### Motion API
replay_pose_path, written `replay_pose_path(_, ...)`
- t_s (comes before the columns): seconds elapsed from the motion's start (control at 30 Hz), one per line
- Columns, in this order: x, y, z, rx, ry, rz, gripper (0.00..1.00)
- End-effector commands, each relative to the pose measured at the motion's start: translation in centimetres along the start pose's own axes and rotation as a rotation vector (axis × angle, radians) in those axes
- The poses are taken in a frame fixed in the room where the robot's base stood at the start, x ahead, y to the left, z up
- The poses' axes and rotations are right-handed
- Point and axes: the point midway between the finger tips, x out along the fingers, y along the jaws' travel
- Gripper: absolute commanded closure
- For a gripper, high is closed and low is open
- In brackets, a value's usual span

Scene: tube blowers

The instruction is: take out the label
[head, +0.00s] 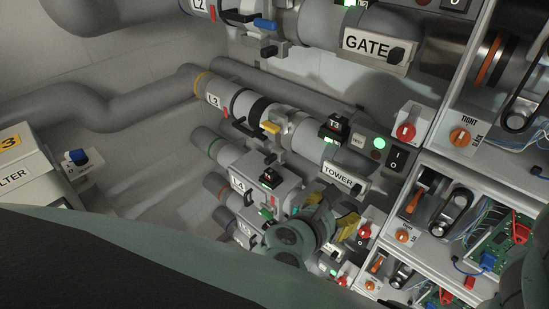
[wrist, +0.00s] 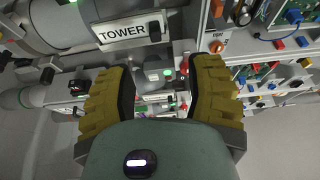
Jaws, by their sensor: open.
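A white label reading TOWER (head: 344,178) with a black tab at its right end sits on a grey pipe unit in the head view. It also shows at the top of the wrist view (wrist: 128,31). Another label, reading GATE (head: 372,45), also with a black tab, sits on the unit above. My gripper (head: 331,212), with yellow-padded fingers, is just below the TOWER label in the head view. In the wrist view my gripper (wrist: 163,88) is open, with nothing held. A pale strip shows farther off between the fingers; its text is unreadable.
Shelves with orange knobs (head: 460,136) and a green circuit board (head: 510,232) stand at the right. A red knob (head: 406,131) and a switch box (head: 397,160) are near the TOWER label. Grey pipes (head: 100,110) run across the left, beside a filter box (head: 30,165).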

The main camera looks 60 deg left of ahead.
Motion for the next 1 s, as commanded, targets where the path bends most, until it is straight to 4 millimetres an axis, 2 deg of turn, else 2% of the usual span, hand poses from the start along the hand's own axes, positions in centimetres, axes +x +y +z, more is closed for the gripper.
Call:
replay_pose_path(0.6, 5.5, 0.0, -0.2, 0.006, -0.001, -0.001, 0.47)
replay_pose_path(1.0, 6.9, 0.0, 0.0, 0.001, 0.001, -0.004, 0.47)
